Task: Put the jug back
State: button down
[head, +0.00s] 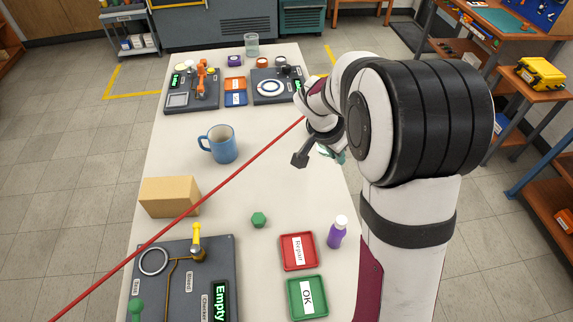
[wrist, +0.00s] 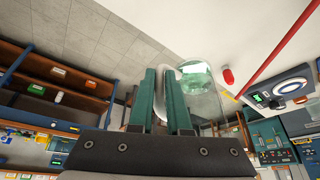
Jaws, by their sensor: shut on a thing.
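A clear jug (wrist: 207,95) with a pale green tint at one end shows in the wrist view, just right of my gripper's fingers. My gripper (wrist: 160,75) is shut on the jug, with a pale curved part of it, apparently the handle, between the two teal fingers. In the head view my arm hides most of the gripper and jug, over the right edge of the table. Only a small teal bit shows there, and I cannot tell whether it is finger or jug. The jug's tilt and contents are unclear.
A red line (head: 200,202) crosses the white table (head: 262,180) diagonally. A blue mug (head: 222,145), a cardboard box (head: 168,197), a green hexagonal piece (head: 258,220) and a purple bottle (head: 337,232) stand there. A clear glass (head: 252,44) stands at the far end. The table's middle is mostly free.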

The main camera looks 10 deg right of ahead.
jog(key=w+a+f, duration=0.2)
jog(key=a+f, duration=0.1)
jog(key=w+a+f, duration=0.1)
jog(key=a+f, duration=0.2)
jog(key=f, duration=0.1)
jog(key=w+a+f, duration=0.2)
jog(key=a+f, duration=0.2)
jog(key=shift+w+a+f, duration=0.1)
jog(key=shift+w, duration=0.2)
jog(key=shift+f, duration=0.1)
